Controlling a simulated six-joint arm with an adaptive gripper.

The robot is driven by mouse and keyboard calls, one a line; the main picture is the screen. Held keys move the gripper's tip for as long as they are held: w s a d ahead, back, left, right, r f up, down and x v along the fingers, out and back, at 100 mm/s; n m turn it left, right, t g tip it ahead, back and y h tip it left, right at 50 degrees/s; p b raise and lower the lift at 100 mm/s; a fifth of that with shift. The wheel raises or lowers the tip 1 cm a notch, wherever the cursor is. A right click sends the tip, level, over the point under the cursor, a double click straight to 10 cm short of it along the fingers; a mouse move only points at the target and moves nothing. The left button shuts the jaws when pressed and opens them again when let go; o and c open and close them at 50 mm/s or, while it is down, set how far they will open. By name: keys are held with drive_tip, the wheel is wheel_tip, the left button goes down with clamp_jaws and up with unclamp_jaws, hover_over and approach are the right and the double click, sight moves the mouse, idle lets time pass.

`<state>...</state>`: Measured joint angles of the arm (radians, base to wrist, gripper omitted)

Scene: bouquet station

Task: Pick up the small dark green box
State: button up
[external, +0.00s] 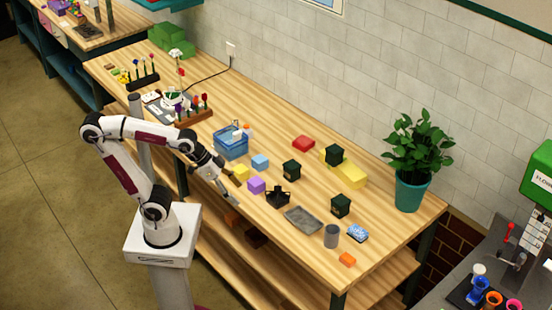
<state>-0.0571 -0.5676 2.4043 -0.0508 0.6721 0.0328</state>
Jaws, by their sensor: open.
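Three small dark green boxes with dark tops stand on the wooden table. One box (291,170) is near the middle, one box (340,205) is farther right near the grey tray, and one box (334,154) is at the back against a yellow block. They look alike in size. My gripper (234,189) is open and seems empty, low near the table's front edge. It is left of all three boxes and apart from them, close to the purple and yellow blocks.
A blue basket (230,146) is left; a potted plant (411,191) stands right.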

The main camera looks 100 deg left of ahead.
drive_tip(key=w+a+r+n+t+y, duration=0.1)
drive_tip(key=w+a+r+t, duration=0.15)
drive_tip(key=w, duration=0.55)
drive_tip(key=w+a+r+n+t, duration=0.1)
drive_tip(key=w+a, duration=0.3)
drive_tip(key=w, duration=0.4)
drive_tip(key=n+t+y, duration=0.2)
drive_tip(key=n+y, duration=0.4)
drive_tip(key=y, duration=0.6)
hover_over(330, 151)
wheel_tip(330, 151, down, 8)
drive_tip(key=shift+d+r, duration=0.1)
drive_tip(key=shift+r, duration=0.05)
drive_tip(key=shift+f, duration=1.2)
drive_tip(key=shift+f, duration=0.1)
